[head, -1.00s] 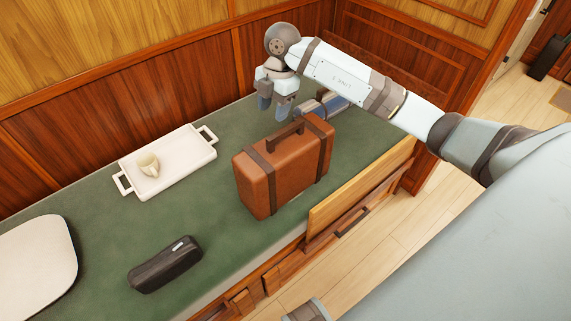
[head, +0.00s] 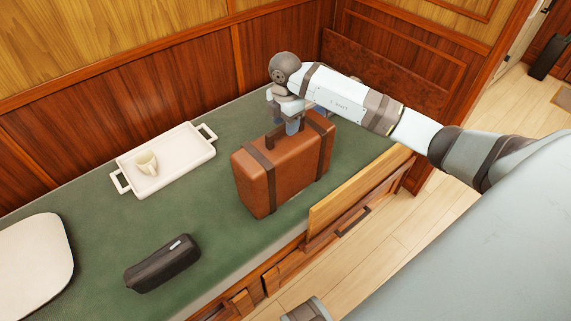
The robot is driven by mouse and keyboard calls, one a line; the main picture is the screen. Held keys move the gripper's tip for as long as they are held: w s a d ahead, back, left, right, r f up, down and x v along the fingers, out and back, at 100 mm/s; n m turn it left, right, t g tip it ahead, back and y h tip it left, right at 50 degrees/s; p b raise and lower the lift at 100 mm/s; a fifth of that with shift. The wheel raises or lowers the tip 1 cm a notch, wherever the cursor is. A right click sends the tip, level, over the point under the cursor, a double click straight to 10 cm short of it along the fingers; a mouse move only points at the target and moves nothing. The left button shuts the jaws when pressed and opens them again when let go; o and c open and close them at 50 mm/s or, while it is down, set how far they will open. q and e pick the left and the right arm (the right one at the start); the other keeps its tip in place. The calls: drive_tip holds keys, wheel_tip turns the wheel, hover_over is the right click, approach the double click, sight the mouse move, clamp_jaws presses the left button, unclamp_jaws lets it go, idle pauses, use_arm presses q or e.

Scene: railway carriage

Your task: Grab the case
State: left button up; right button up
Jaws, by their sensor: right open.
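A brown leather suitcase (head: 268,182) with dark straps stands upright on the green seat, in the middle of the head view. Its dark handle (head: 272,135) is on top and partly hidden by my right gripper. My right gripper (head: 291,126) is open and points down at the right part of the handle. I cannot tell whether its fingers are around the handle or only beside it.
A white tray (head: 188,171) with a cream cup (head: 146,163) lies left of the suitcase. A small black zipped pouch (head: 163,264) lies at the front left, near a white cushion (head: 32,265). Wood panelling stands behind.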

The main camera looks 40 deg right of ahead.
wheel_tip(320, 180, down, 3)
clamp_jaws()
drive_tip(key=shift+r, duration=0.15)
idle(1.4)
